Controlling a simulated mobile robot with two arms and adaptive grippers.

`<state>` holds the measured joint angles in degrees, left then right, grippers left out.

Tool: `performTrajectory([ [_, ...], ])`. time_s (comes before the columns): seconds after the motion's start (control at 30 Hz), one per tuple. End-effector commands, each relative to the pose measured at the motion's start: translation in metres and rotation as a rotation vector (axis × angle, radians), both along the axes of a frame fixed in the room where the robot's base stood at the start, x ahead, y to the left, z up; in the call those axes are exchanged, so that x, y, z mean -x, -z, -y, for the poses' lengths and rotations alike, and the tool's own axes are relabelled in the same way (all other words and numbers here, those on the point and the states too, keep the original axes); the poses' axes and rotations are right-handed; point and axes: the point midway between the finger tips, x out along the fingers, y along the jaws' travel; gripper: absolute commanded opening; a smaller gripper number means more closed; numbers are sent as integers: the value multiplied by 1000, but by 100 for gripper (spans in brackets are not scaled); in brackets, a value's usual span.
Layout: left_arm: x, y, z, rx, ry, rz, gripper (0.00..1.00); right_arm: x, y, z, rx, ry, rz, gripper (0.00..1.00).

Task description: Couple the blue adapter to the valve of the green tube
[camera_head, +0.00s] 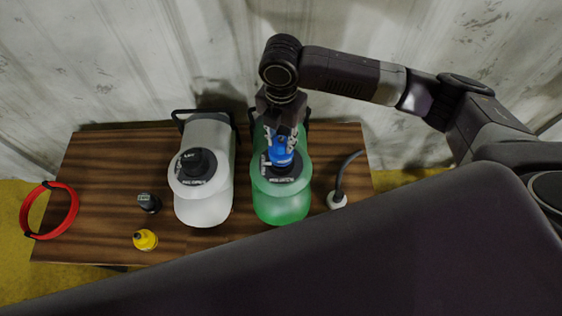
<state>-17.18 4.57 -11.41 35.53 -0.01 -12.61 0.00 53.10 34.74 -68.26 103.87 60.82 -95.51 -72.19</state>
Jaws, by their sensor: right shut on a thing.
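The green tube (283,205) lies on the wooden table with a dark round valve (281,177) on its top. The blue adapter (280,150) is upright directly over that valve. From this angle I cannot tell whether its lower end is seated in the valve or just above it. My right gripper (279,128) comes down from above and is shut on the blue adapter. The gripper hides the adapter's upper part and some of the tube behind it. My left gripper is not in view.
A white tube (207,207) with a black valve (196,163) lies close on the left. A black adapter (149,203), a yellow adapter (145,240) and a red ring (70,212) are further left. A hose with a white end (337,200) lies right. A wall stands behind the table.

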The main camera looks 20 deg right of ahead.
Motion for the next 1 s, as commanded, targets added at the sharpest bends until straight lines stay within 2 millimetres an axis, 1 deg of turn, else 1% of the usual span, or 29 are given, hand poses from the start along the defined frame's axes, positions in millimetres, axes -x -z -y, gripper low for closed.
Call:
performTrajectory([
  [0.43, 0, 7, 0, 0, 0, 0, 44, 0, 19, 0, 0, 0, 0, 1],
  [0.87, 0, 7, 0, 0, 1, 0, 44, 0, 21, 0, 0, 0, 0, 1],
  [1.0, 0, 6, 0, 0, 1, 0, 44, 0, 24, 0, 0, 0, -1, 1],
])
